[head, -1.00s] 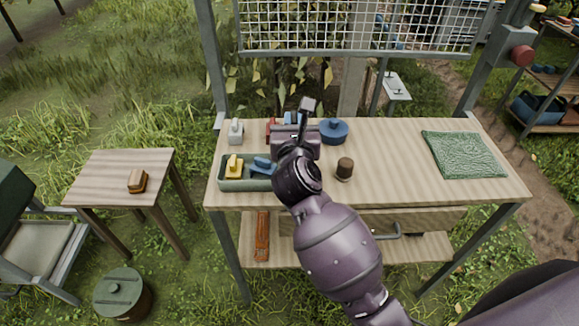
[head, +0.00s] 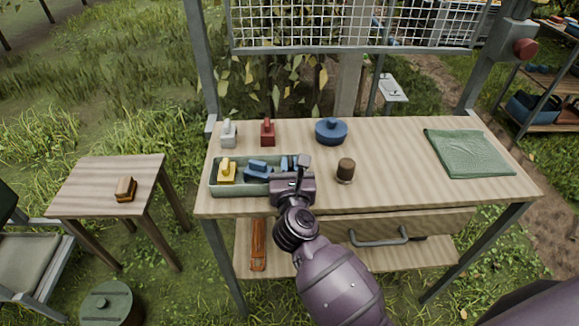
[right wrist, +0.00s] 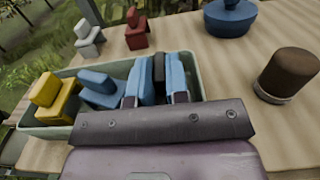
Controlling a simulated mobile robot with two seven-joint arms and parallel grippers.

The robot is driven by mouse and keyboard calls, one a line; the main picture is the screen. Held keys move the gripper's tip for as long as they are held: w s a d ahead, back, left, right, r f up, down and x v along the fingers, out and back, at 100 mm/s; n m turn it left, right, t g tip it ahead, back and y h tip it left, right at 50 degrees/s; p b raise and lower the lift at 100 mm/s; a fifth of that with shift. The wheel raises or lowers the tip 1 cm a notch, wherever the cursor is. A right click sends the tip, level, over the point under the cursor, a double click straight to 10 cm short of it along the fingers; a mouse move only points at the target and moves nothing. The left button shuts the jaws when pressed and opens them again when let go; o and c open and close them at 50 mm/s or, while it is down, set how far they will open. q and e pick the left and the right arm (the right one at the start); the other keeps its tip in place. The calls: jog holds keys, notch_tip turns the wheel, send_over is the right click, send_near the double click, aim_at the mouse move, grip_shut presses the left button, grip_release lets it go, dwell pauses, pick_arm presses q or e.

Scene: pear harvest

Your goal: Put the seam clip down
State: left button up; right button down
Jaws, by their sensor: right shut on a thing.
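My right gripper (head: 293,163) is at the right end of the green tray (head: 213,188). In the right wrist view its two light blue fingers (right wrist: 160,80) are shut on a small dark thing (right wrist: 159,68), which I take to be the seam clip. It is down within or just above the tray's right part; I cannot tell whether it touches the floor. A yellow clip-shaped piece (head: 227,173) and a blue one (head: 258,170) sit in the tray to its left. My left gripper is out of view.
Behind the tray stand a pale grey piece (head: 229,134) and a red piece (head: 267,133). A blue lidded pot (head: 331,132) and a brown cylinder (head: 345,171) stand to the right. A green cloth (head: 468,153) lies at the far right. The bench (head: 400,150) is clear between.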

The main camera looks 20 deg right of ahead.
jog(key=c, duration=1.1)
grip_release()
jog(key=shift+f, duration=0.1)
jog(key=shift+r, duration=0.3)
jog(key=v, duration=1.2)
